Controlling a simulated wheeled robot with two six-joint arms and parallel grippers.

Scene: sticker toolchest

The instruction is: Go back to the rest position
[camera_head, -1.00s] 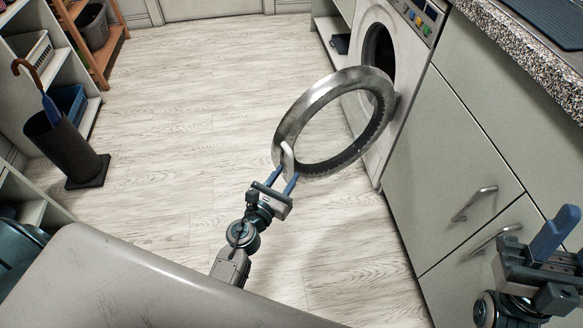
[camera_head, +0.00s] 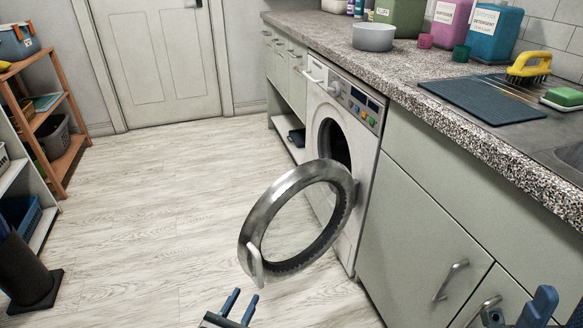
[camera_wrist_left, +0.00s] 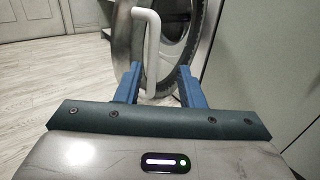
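My left gripper (camera_head: 240,306) is at the bottom middle of the head view, its blue fingers apart and empty. It is just below and apart from the handle (camera_head: 255,268) of the washing machine door (camera_head: 262,208). The round door stands swung open from the washing machine (camera_head: 348,238). In the left wrist view, the blue fingers (camera_wrist_left: 155,85) are spread, with the white handle (camera_wrist_left: 148,45) beyond them. My right gripper (camera_head: 520,312) is at the bottom right corner of the head view, partly cut off, with blue fingers spread apart.
A speckled countertop (camera_head: 395,72) with bottles and a dark mat (camera_head: 482,101) runs along the right above cabinets (camera_head: 420,215). Shelves and a dark umbrella stand (camera_head: 25,270) are at left. The light wood floor (camera_head: 150,200) between is clear.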

